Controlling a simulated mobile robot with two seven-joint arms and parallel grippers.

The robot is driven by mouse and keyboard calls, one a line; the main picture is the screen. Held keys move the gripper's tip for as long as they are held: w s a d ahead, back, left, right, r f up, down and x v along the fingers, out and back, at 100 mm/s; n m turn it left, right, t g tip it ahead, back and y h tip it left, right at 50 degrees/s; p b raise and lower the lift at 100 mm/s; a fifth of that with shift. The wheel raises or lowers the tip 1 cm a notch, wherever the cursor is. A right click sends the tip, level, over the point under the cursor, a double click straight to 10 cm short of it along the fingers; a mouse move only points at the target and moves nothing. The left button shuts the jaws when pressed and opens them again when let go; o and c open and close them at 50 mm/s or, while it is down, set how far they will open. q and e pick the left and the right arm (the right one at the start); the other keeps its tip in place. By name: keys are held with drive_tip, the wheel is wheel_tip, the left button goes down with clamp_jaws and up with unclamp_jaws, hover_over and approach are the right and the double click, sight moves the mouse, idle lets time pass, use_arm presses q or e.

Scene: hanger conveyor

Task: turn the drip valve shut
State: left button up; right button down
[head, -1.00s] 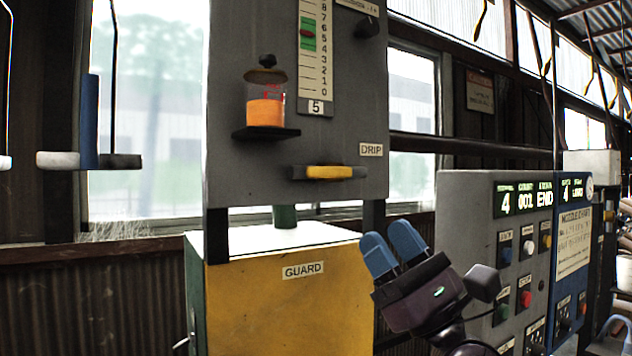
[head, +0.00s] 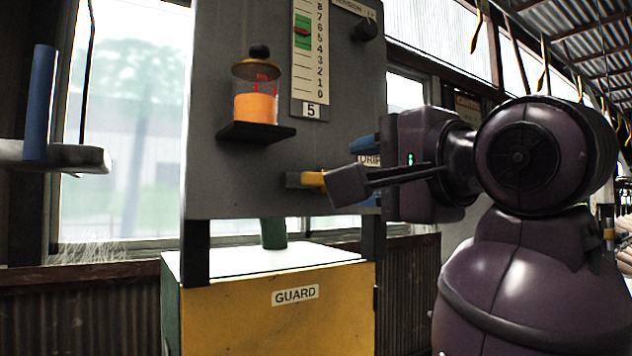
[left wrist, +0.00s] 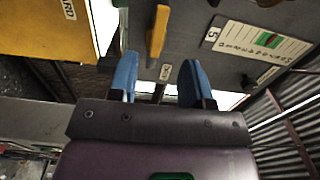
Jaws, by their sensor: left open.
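The drip valve's yellow handle (head: 312,180) lies level on a dark mount low on the grey panel, left of the partly covered DRIP label (head: 369,160). My left gripper (head: 367,173) is in front of the panel at the handle's right, and part of it hides the handle's right end. In the left wrist view the handle (left wrist: 158,32) runs up and down the picture, ahead of the blue fingertips and between their lines. My left gripper (left wrist: 158,78) is open with nothing between its fingers. My right gripper is not in view.
A jar of orange liquid (head: 256,100) stands on a small shelf above the handle. A numbered scale (head: 309,60) and a black knob (head: 364,29) are higher on the panel. A yellow GUARD box (head: 270,325) is below. A hanger with a blue cylinder (head: 40,100) hangs at left.

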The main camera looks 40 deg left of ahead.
sight(320, 179)
use_arm(q)
drive_tip(key=x, duration=1)
drive_tip(key=shift+a, duration=0.2)
drive_tip(key=shift+f, duration=0.1)
clamp_jaws()
